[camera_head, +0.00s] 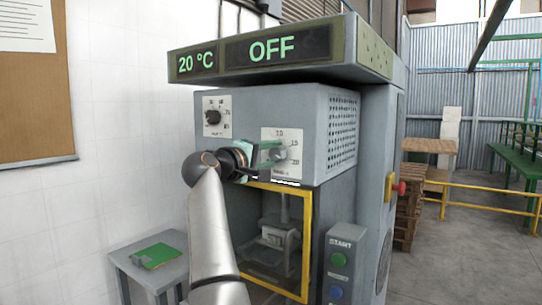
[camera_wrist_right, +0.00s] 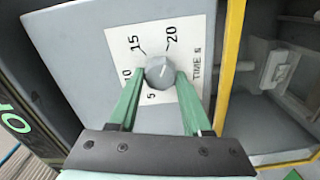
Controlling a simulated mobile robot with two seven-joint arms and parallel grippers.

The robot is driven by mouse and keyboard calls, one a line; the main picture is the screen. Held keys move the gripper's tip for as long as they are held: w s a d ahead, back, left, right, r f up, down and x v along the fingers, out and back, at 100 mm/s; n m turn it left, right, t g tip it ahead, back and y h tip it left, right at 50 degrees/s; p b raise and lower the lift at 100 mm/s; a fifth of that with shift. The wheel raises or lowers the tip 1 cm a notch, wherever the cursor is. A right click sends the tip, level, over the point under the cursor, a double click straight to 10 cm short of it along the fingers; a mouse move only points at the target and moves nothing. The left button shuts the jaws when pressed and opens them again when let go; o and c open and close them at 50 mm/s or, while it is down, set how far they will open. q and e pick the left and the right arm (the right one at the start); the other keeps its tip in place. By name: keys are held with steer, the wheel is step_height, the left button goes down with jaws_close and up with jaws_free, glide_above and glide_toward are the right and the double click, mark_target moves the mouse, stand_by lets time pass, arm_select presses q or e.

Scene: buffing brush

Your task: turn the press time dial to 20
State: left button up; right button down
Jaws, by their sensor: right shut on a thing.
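The press time dial is a round grey knob (camera_head: 280,154) on a white plate (camera_head: 270,133) marked 10, 15 and 20, on the front of the grey press. In the right wrist view the knob (camera_wrist_right: 160,72) sits between the green fingertips of my right gripper (camera_wrist_right: 163,79), with 5, 10, 15, 20 and "TIME s" printed around it. My right gripper (camera_head: 272,155) is shut on the knob in the head view, its fingers covering the plate's left part. A pale mark shows on the knob, but I cannot tell exactly which number it faces. My left gripper is not in view.
A second dial (camera_head: 212,117) sits up and left on the panel. The display (camera_head: 276,49) above reads 20 °C and OFF. A yellow-framed opening (camera_head: 307,240) lies below. A START button box (camera_head: 340,262) stands at right, a small table (camera_head: 120,254) at left.

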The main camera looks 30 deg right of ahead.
steer(key=shift+c, duration=1.7)
jaws_free()
steer(key=b+v, duration=0.3)
steer(key=v, duration=0.9)
steer(key=shift+s+a+b, duration=0.2)
steer(key=shift+a+b, duration=0.05)
steer(key=shift+b, duration=0.1)
steer(key=shift+f, duration=0.1)
